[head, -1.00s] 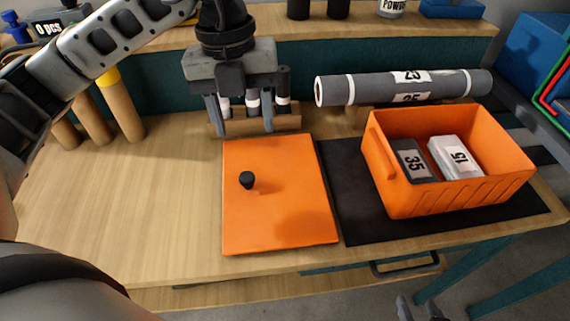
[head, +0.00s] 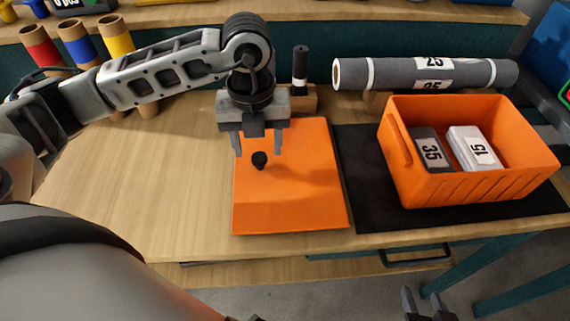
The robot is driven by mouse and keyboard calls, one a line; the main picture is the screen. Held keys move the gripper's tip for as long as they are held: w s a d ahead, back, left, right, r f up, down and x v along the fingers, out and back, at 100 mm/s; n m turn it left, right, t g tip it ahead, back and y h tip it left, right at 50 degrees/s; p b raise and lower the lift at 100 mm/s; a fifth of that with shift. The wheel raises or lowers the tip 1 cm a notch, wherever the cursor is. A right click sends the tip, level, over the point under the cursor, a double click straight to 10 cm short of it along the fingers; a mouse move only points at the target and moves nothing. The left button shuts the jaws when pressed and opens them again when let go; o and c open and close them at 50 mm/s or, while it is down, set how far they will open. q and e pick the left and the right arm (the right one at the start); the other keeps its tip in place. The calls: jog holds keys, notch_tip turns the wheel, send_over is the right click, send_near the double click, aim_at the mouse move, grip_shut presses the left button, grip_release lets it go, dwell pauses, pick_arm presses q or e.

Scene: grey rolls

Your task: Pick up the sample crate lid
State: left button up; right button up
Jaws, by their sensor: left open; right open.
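The orange sample crate lid (head: 290,205) lies flat on the wooden table, with a small black knob (head: 259,160) on top. My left gripper (head: 257,150) is open over the far part of the lid. Its fingers point down to either side of the knob in the picture; I cannot tell their exact height. The orange crate (head: 480,187) stands to the right on a black mat (head: 362,200). It holds a dark block marked 35 (head: 428,150) and a white block marked 15 (head: 472,148). My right gripper (head: 424,294) is open and empty at the bottom edge, below the table front.
A grey roll (head: 400,73) marked 25 lies on supports behind the crate. A dark upright cylinder (head: 300,65) stands in a wooden holder behind the lid. Cardboard tubes with coloured ends (head: 80,45) are at the back left. The table left of the lid is clear.

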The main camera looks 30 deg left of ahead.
pick_arm(q)
jog(key=shift+f, duration=1.3)
grip_shut()
jog(key=shift+r, duration=0.1)
